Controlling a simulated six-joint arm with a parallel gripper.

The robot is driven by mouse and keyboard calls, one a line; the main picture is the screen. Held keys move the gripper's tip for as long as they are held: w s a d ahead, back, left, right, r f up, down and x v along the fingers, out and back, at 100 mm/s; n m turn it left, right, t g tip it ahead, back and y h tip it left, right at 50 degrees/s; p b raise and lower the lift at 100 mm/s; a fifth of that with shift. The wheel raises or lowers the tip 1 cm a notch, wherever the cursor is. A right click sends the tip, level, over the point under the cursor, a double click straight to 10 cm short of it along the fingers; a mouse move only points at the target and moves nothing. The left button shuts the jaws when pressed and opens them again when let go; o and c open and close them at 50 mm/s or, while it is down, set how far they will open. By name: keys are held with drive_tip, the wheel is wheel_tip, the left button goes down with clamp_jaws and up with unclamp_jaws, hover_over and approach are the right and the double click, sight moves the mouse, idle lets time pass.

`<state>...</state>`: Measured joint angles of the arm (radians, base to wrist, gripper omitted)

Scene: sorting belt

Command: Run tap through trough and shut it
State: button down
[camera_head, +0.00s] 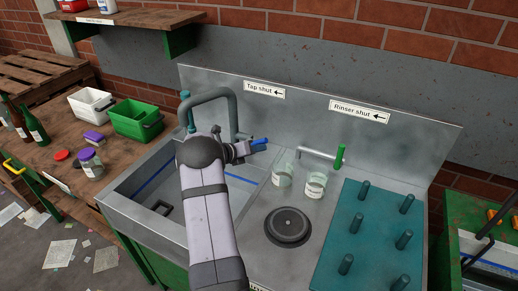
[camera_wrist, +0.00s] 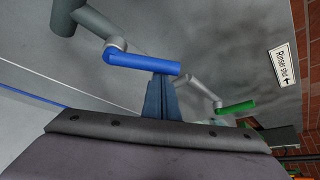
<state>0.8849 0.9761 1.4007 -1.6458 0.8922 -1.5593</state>
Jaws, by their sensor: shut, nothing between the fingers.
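The grey tap pipe (camera_head: 213,94) arches over the trough (camera_head: 118,191), a steel basin with a blue line along its inner wall. The tap's blue lever (camera_head: 260,141) points right, while the arrow on the "Tap shut" sign (camera_head: 264,90) points left. In the wrist view the blue lever (camera_wrist: 142,62) lies across, just beyond the fingertips of my gripper (camera_wrist: 162,82). My gripper is shut and empty; I cannot tell whether it touches the lever. My arm hides part of the trough and the tap's base. I cannot make out any running water.
Right of the tap are a rinser with a green lever (camera_head: 340,156), two glass jars (camera_head: 282,172) (camera_head: 316,186), a round black device (camera_head: 288,226) and a teal peg board (camera_head: 378,215). A wooden bench at left holds a green crate (camera_head: 135,119), a white crate (camera_head: 90,105) and bottles (camera_head: 34,125).

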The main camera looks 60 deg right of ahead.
drive_tip(key=shift+w+r, duration=0.2)
drive_tip(key=shift+r, duration=0.1)
drive_tip(key=shift+w+r+n+g+p, duration=0.4)
drive_tip(key=shift+r+n+g+p, duration=0.15)
drive_tip(key=shift+n, duration=0.25)
drive_tip(key=w+n+g+b, duration=0.1)
drive_tip(key=w+r+n+g+h+b, duration=0.1)
drive_tip(key=w+b, duration=0.1)
drive_tip(key=w+r+n+g+h+b, duration=0.1)
drive_tip(key=shift+w+r+n, duration=0.2)
drive_tip(key=shift+w+n, duration=0.2)
drive_tip(key=shift+s+r, duration=0.1)
drive_tip(key=shift+s, duration=0.05)
idle(0.4)
